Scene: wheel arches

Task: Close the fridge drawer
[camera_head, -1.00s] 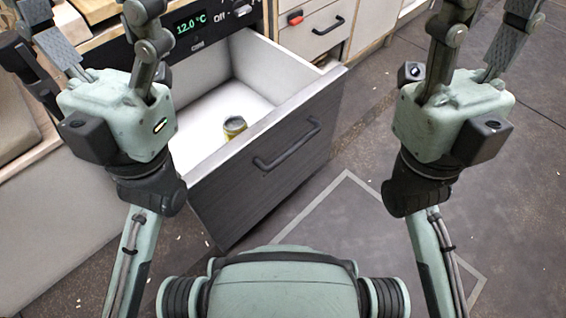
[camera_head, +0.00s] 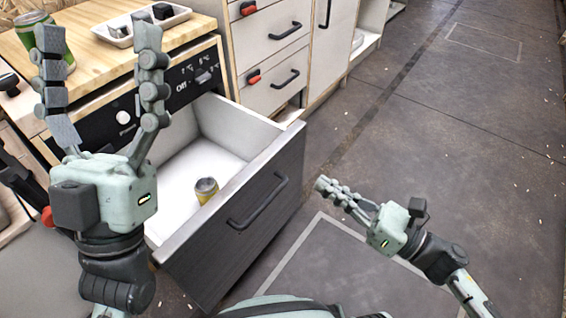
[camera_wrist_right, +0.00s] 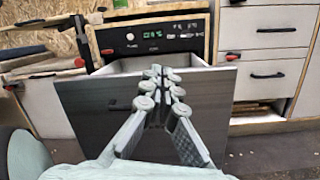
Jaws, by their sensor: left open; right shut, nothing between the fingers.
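The fridge drawer (camera_head: 285,165) is pulled out below the control panel, with a dark front, a black bar handle (camera_head: 258,203) and a white inside. A small yellowish can (camera_head: 206,190) stands in it. My right gripper (camera_head: 322,184) is shut and empty, to the right of the drawer front and apart from it in the head view. In the right wrist view its fingers (camera_wrist_right: 163,72) point towards the drawer front (camera_wrist_right: 88,112) and hide its middle. My left gripper (camera_head: 97,36) is open and empty, raised at the left, its fingers overlapping the counter and panel in the picture.
The wooden counter (camera_head: 95,42) holds a green can (camera_head: 50,45) and a white tray (camera_head: 125,30) with dark items. Closed cabinet drawers (camera_head: 275,85) stand right of the fridge unit. The floor to the right is clear.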

